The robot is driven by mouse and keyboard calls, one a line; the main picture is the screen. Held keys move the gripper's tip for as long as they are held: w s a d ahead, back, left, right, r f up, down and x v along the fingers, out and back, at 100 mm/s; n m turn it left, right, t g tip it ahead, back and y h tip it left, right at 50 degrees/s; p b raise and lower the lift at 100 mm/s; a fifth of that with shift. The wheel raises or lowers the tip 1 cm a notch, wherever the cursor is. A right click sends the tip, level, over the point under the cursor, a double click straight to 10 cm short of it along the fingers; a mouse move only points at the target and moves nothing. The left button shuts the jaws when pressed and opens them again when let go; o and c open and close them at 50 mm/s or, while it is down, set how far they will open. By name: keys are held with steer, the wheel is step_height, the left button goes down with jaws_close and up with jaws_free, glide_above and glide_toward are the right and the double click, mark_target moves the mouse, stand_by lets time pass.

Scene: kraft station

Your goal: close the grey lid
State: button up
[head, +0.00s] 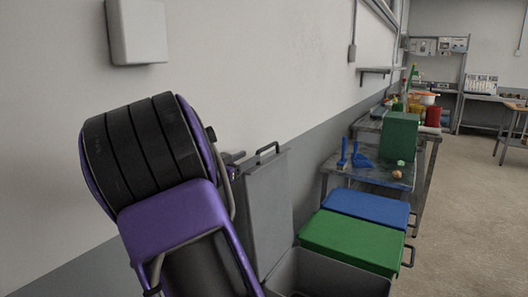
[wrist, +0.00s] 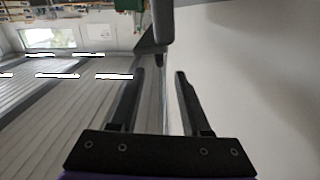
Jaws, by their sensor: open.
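The grey lid (head: 264,208) stands open and upright near the wall, at the back of a grey bin (head: 335,275), with a dark handle (head: 267,149) on its top edge. My gripper shows in the wrist view (wrist: 160,74) with its two fingers apart and nothing held between them. In the wrist view, what looks like the lid's edge (wrist: 163,20) lies ahead of the fingertips, roughly in line with the gap. In the head view my purple and black arm hides most of the gripper, close to the left of the lid. I cannot tell whether they touch.
A green-lidded bin (head: 352,242) and a blue-lidded bin (head: 367,207) stand beyond the grey one, both closed. A workbench (head: 366,176) with a green box (head: 399,137) stands behind them. The wall (head: 250,60) runs close along the left. Open floor (head: 470,220) lies to the right.

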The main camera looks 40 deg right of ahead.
mark_target(260, 151)
steer(key=x, duration=0.9)
steer(key=shift+w+d+b, duration=0.15)
steer(key=shift+d+b, duration=0.1)
steer(key=shift+b, duration=0.05)
jaws_close()
stand_by(0.9)
